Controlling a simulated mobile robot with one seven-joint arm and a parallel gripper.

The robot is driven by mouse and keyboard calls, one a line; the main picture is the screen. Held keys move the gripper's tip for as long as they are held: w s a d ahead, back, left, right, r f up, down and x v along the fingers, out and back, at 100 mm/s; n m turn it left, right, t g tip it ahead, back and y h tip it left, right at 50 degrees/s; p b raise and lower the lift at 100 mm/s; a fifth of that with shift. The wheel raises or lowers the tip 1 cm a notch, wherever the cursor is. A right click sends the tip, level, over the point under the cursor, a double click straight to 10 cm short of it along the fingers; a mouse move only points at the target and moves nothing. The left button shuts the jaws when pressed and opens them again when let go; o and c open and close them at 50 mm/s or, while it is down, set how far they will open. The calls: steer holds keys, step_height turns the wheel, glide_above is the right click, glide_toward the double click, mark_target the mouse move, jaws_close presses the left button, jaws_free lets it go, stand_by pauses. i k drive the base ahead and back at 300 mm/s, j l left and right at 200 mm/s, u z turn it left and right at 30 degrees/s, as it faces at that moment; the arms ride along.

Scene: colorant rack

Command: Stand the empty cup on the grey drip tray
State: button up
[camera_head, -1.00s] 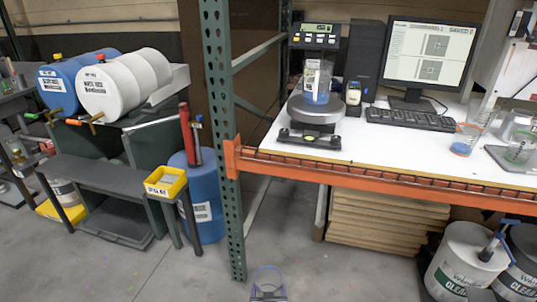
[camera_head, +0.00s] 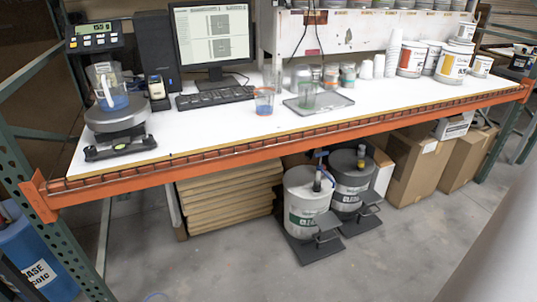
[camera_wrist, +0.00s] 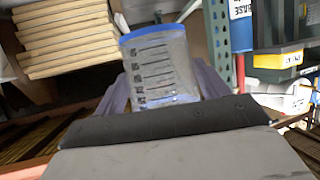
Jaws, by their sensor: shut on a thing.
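My gripper (camera_wrist: 163,85) is shut on a clear cup (camera_wrist: 165,62) with dark printed marks and a blue rim, seen between the purple fingers in the wrist view. No contents can be made out in it. In the head view only a bit of blue rim (camera_head: 154,297) shows at the bottom edge, low in front of the bench; my gripper is out of that view. The grey drip tray (camera_head: 338,102) lies on the white bench, right of the keyboard. A clear greenish cup (camera_head: 306,92) stands on its left part, and the tray's right part looks bare.
A clear cup with blue liquid (camera_head: 264,101) stands left of the tray. A scale (camera_head: 116,120) bears a cup with blue liquid (camera_head: 110,97). Cups and tubs line the bench's back. An orange beam (camera_head: 250,151) edges the bench front. Pails (camera_head: 306,205) stand below.

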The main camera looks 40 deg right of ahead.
mark_target(331, 100)
steer(key=k+l+z, duration=0.1)
steer(key=l, duration=0.45)
steer(key=k+l+z, duration=0.15)
steer(key=l, duration=0.45)
steer(key=l+z, duration=0.1)
steer(key=l, duration=0.5)
steer(key=k, duration=0.05)
